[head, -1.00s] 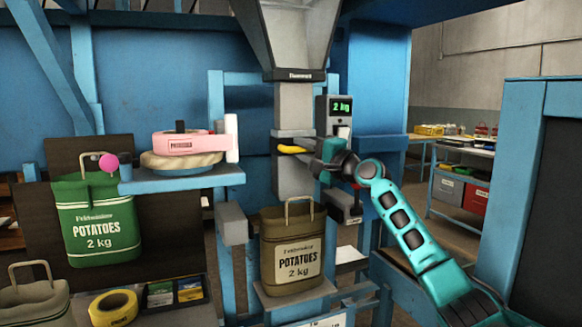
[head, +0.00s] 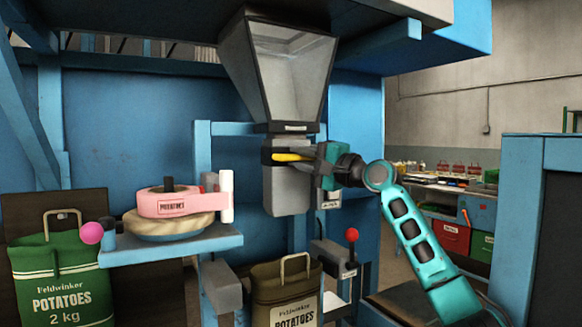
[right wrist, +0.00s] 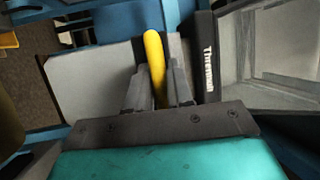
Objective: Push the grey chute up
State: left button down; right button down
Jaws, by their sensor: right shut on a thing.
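The grey chute (head: 287,190) hangs below the hopper (head: 285,75), with its upper end close under the dark hopper collar. Its yellow handle (head: 287,157) sticks out in front, near the chute's upper part. My right gripper (head: 325,162) reaches in from the right and is shut on the yellow handle. In the right wrist view the handle (right wrist: 155,60) lies between the two fingers (right wrist: 158,92), beside the grey chute plate (right wrist: 98,80). An olive potato sack (head: 285,297) stands below the chute, apart from it. My left gripper is not in view.
A red-knobbed lever (head: 351,236) stands right of the olive sack. A blue-framed panel (head: 515,230) is at far right.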

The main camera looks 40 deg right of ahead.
jog(key=shift+s+d+r, duration=0.1)
jog(key=shift+s+r, duration=0.05)
jog(key=shift+r, duration=0.45)
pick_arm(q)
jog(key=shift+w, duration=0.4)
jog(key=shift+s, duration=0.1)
pick_arm(e)
jog(key=shift+r, duration=0.1)
jog(key=c, duration=1.1)
grip_release()
jog(key=shift+f, duration=0.2)
